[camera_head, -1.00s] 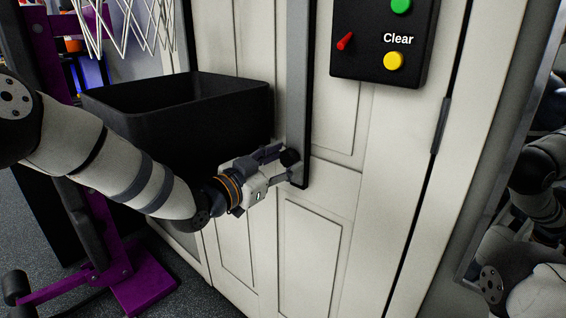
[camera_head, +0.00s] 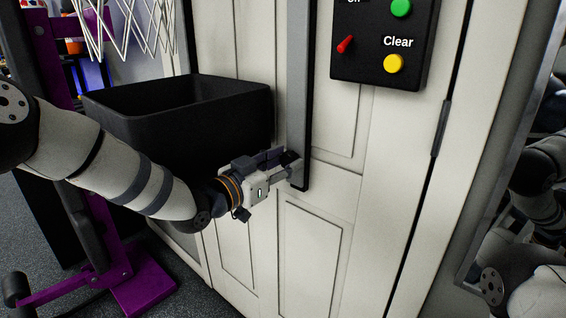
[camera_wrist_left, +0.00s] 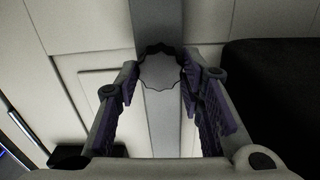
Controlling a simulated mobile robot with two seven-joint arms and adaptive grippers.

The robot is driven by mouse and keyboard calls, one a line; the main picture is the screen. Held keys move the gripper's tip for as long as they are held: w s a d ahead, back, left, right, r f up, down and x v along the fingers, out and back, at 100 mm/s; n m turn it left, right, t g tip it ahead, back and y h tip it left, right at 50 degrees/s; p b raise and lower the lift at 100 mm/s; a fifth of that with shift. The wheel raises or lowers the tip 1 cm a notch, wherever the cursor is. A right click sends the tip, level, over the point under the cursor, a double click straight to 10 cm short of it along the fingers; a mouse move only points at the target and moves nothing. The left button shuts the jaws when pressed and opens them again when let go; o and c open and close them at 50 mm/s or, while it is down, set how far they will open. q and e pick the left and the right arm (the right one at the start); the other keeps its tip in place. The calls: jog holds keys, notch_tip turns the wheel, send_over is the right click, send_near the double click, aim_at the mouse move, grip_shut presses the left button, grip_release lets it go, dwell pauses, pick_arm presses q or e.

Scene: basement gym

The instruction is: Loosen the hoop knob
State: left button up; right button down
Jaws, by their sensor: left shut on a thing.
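The hoop knob is a dark round knob (camera_head: 288,156) at the lower end of a grey upright bar (camera_head: 300,85) on the white panelled wall. In the left wrist view, the scalloped grey knob (camera_wrist_left: 161,70) sits between the two finger tips, in front of the bar. My left gripper (camera_head: 290,168) is shut on the knob, with a finger on each side. In the head view, the fingers partly hide the knob. My right gripper is not in view.
A black open bin (camera_head: 180,110) stands just left of my left gripper. A black control box (camera_head: 385,45) with a red switch and green and yellow buttons hangs at upper right. A purple metal frame (camera_head: 135,282) stands at left. A mirror (camera_head: 515,200) is at right.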

pick_arm(q)
jog(key=shift+f+n, duration=0.15)
jog(key=shift+n, duration=2.15)
jog(key=o, duration=0.9)
jog(key=shift+a, duration=0.1)
jog(key=v, duration=1.2)
